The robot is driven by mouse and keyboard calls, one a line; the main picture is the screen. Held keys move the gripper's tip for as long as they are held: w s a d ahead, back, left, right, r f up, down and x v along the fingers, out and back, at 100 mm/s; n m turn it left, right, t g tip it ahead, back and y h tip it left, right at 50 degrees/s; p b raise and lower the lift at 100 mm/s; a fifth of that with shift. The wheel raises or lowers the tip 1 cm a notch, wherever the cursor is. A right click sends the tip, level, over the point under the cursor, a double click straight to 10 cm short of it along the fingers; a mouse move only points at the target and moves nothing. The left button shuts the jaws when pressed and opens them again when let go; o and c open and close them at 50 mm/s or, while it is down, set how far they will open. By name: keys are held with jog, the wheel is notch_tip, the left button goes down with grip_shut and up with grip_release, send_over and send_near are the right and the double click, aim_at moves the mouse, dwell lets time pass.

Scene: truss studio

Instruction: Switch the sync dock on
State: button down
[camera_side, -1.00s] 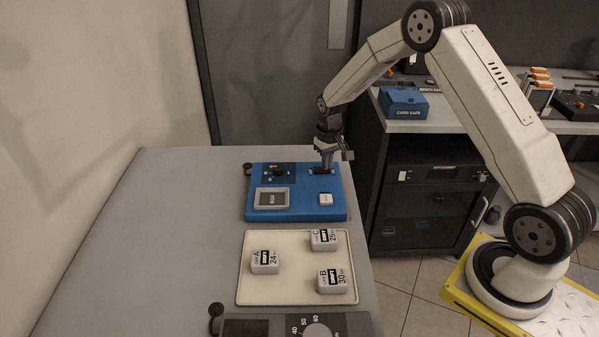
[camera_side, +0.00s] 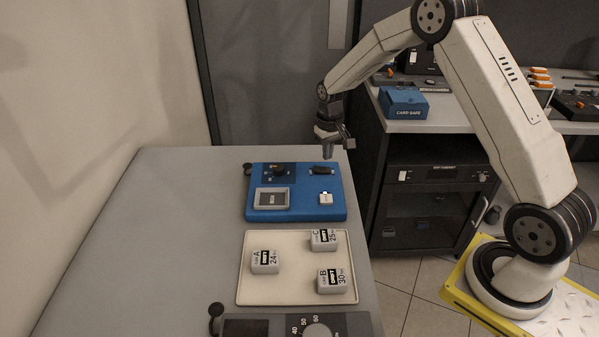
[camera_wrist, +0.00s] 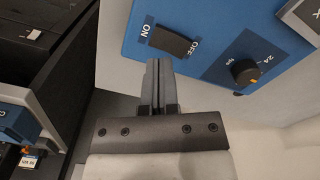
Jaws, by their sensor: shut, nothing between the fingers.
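The blue sync dock (camera_side: 297,215) lies on the grey table, and its blue face also shows in the wrist view (camera_wrist: 205,22). Its black rocker switch (camera_side: 322,170) is at the back right. In the wrist view the rocker (camera_wrist: 171,41) sits between the printed words ON, at left, and OFF, at right. My gripper (camera_side: 327,157) is shut and empty, just above and behind the rocker. In the wrist view its fingertips (camera_wrist: 158,62) are together below the rocker, apart from it as far as I can tell.
The dock also bears a fps knob (camera_wrist: 244,72), a framed panel (camera_side: 272,198) and a white button (camera_side: 326,198). A white tray (camera_side: 244,297) with 3 labelled blocks is in front. Another dial device (camera_side: 340,324) stands at the front edge. The table's left side is clear.

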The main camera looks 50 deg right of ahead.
aim_at(327, 171)
jog(key=shift+r, duration=1.75)
jog(key=shift+s+a, duration=0.1)
jog(key=shift+a, duration=0.05)
jog(key=shift+s+a+r, duration=0.15)
jog(key=s+a+r+n+t, duration=0.1)
jog(key=s+a, duration=0.5)
jog(key=s, duration=0.4)
jog(key=s+a+r+n+t, duration=0.1)
jog(key=s+a+r+n, duration=0.1)
jog(key=s+a, duration=0.4)
jog(key=s, duration=0.4)
jog(key=shift+a+t, duration=0.3)
